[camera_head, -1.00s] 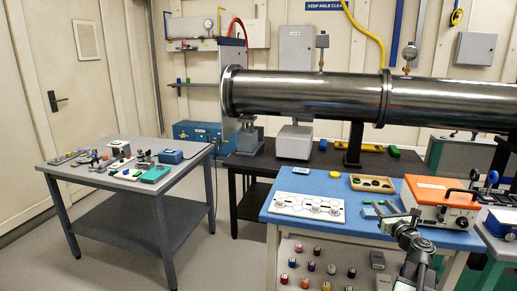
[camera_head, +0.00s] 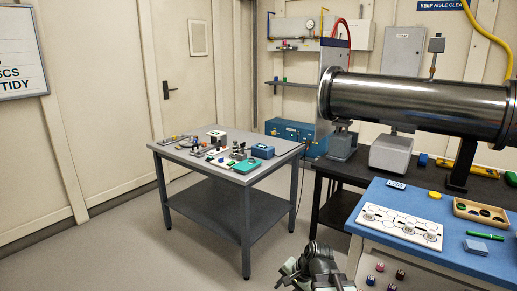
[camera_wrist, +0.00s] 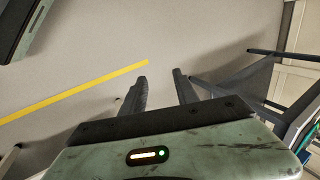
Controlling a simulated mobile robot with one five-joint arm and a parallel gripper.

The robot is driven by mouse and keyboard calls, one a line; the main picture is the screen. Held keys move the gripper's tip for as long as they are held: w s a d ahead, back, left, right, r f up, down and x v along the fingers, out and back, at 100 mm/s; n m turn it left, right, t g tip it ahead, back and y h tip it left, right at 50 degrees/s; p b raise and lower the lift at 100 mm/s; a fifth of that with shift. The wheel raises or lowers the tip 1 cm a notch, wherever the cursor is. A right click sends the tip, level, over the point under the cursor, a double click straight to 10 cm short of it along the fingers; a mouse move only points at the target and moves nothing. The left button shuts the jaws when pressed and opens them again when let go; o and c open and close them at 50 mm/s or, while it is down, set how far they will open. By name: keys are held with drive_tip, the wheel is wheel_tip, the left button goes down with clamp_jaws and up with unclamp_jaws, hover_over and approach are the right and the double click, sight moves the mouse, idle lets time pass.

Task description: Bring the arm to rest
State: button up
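My gripper (camera_wrist: 159,78) shows in the wrist view with its two dark fingers apart and nothing between them. It points out over bare grey floor. In the head view my arm (camera_head: 316,268) is low at the bottom edge, left of the blue-topped table's front; the fingers cannot be made out clearly there.
A blue-topped table (camera_head: 400,254) with a white hexagon-marked plate (camera_head: 400,227) stands at right. A grey table (camera_head: 187,158) with small parts stands at centre left. A dark bench carries a steel pipe (camera_head: 420,103).

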drive_tip(key=s+d+f+n+g+h, duration=0.2)
drive_tip(key=s+d+n+g+h, duration=0.15)
drive_tip(key=s+d+n, duration=0.4)
wheel_tip(320, 180, up, 13)
drive_tip(key=p, duration=1.3)
drive_tip(key=shift+w+d, duration=0.15)
drive_tip(key=shift+d, duration=0.05)
drive_tip(key=shift+d, duration=0.1)
